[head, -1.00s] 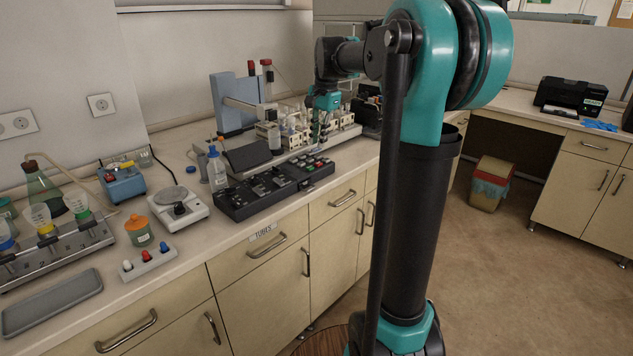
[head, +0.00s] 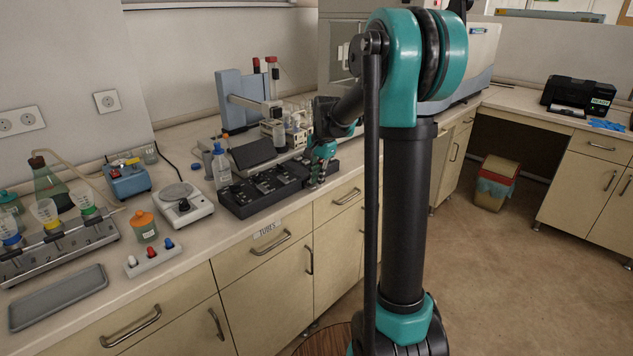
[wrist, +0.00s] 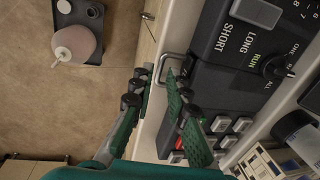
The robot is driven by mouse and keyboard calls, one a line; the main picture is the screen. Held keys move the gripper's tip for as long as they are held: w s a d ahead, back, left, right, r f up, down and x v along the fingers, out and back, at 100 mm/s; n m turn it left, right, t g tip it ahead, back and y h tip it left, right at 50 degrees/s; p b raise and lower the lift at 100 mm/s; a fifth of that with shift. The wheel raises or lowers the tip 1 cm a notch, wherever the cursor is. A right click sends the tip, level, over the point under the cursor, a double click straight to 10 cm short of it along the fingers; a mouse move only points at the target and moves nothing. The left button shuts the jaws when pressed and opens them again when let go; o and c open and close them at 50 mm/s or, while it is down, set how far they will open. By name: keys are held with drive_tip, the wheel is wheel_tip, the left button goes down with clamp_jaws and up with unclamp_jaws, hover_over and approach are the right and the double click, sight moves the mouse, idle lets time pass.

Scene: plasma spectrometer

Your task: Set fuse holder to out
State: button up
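The black control panel (head: 240,202) lies along the bench front in the head view. In the wrist view, part of the panel (wrist: 212,75) shows, with labels SHORT, LONG, RUN, ONE and ALL. A dark rotary knob (wrist: 275,67) and several pale square buttons (wrist: 221,123) sit on it. My gripper (head: 322,170) is at the panel's right end in the head view and hides that part. In the wrist view, my gripper (wrist: 156,82) is open, with nothing seen between its fingers, beside the panel's edge. I cannot pick out the fuse holder.
A tube rack (head: 298,135) stands behind. Drawer handles (head: 347,196) stick out below the bench edge.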

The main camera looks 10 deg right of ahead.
drive_tip(key=shift+f, duration=0.55)
clamp_jaws()
